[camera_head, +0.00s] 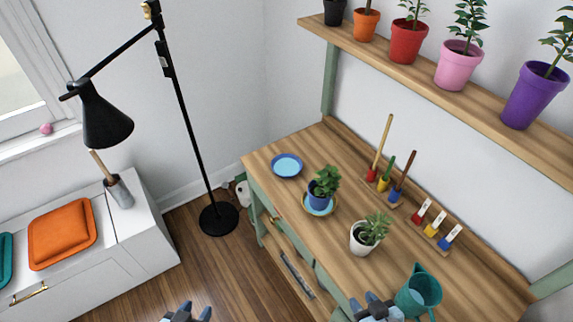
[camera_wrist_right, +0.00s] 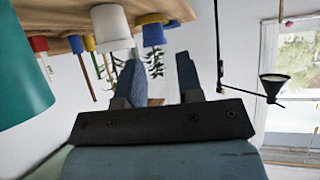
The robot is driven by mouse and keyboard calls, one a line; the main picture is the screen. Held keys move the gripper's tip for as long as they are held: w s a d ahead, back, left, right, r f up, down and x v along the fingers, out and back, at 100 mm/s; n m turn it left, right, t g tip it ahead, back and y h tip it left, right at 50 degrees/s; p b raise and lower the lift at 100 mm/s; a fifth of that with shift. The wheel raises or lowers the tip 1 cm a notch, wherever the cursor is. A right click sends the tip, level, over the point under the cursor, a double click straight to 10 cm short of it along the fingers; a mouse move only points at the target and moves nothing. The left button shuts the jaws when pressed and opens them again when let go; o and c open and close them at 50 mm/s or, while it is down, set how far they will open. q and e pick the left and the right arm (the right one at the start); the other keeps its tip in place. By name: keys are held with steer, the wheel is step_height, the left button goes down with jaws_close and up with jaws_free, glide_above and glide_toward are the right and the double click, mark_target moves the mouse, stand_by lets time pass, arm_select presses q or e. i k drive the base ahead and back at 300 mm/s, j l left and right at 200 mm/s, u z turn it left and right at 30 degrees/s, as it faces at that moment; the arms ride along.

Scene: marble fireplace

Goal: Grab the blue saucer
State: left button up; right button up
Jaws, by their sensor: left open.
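The blue saucer (camera_head: 287,165) lies flat and empty on the far left end of the wooden bench top (camera_head: 345,260). A second saucer with a yellowish rim (camera_head: 318,208) sits under a blue pot (camera_head: 321,194) with a leafy plant, just in front of the blue saucer. My left gripper (camera_head: 188,312) is at the bottom edge, over the floor, open and apart from the bench. My right gripper (camera_head: 377,306) is at the bench's near edge beside the watering can. In the right wrist view its two fingers (camera_wrist_right: 160,68) stand apart with nothing between them.
A white pot with a succulent (camera_head: 362,236) and a teal watering can (camera_head: 418,291) stand on the bench, the can also near in the wrist view (camera_wrist_right: 20,75). Upright tools (camera_head: 386,165) line the back. A black floor lamp (camera_head: 218,218) stands left of the bench.

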mark_target(285, 166)
steer(key=j+z, duration=0.2)
steer(key=z, duration=0.2)
steer(key=i+j+z, duration=0.1)
steer(key=j+z, duration=0.35)
steer(key=z, duration=0.3)
steer(key=j+z, duration=0.2)
steer(key=j, duration=0.35)
steer(key=k+j+z, duration=0.2)
steer(key=j, duration=1.45)
steer(key=i+j, duration=0.25)
steer(key=i+j+z, duration=0.05)
